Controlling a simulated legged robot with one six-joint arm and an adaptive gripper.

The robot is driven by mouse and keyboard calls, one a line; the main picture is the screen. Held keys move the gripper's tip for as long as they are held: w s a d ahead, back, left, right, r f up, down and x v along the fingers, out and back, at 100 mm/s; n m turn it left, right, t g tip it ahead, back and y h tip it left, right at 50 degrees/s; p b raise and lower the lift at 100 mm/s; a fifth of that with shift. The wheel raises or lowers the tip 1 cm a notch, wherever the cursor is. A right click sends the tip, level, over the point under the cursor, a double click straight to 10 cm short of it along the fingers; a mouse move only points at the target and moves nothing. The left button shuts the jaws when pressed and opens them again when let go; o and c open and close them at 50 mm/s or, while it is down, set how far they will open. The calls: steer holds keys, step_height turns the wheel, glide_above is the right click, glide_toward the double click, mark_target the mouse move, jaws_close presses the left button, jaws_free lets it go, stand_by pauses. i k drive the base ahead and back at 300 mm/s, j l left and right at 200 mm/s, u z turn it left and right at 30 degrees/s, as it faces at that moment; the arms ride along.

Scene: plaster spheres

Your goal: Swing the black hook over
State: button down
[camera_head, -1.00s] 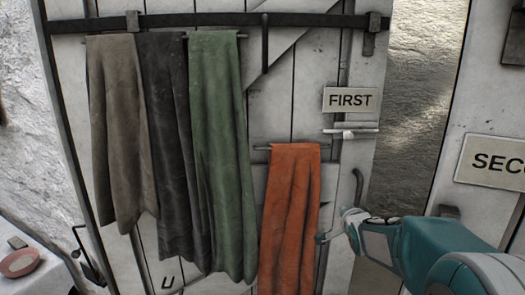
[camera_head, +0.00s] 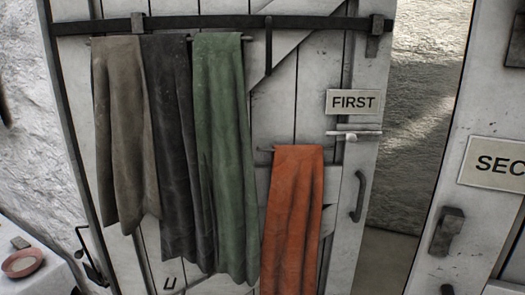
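A thin black hook (camera_head: 92,262) shows at the lower left, by the left edge of the white plank door (camera_head: 285,105). Its bent upper end curls near the door edge and its darker lower part slants down to the right. A small dark U-shaped staple (camera_head: 169,283) sits on the door to its right, apart from it. Whether the hook is fixed to the door or the frame I cannot tell. My gripper is out of view.
Brown (camera_head: 120,130), dark grey (camera_head: 172,150), green (camera_head: 222,150) and orange (camera_head: 292,220) cloths hang on the door. A FIRST sign (camera_head: 353,102), white bolt (camera_head: 355,134) and dark handle (camera_head: 358,197) are at its right. A reddish bowl (camera_head: 21,264) stands at lower left.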

mark_target(78, 254)
steer(key=u, duration=1.6)
steer(key=i+j+z, duration=0.1)
steer(key=z, duration=0.25)
steer(key=i+j+z, duration=0.15)
steer(key=z, duration=0.25)
steer(key=i+j+z, duration=0.1)
steer(key=j, duration=0.25)
steer(key=i+j+z, duration=0.1)
steer(key=j, duration=0.25)
steer(key=i+j+z, duration=0.1)
steer(key=j, duration=0.25)
steer(key=i+j+z, duration=0.1)
steer(key=j, duration=0.25)
steer(key=i+j, duration=0.2)
steer(key=j, duration=0.2)
steer(key=i+j, duration=0.1)
steer(key=j, duration=0.3)
steer(key=i+j, duration=0.15)
steer(key=j, duration=0.2)
steer(key=i+j+z, duration=0.1)
steer(key=j, duration=0.3)
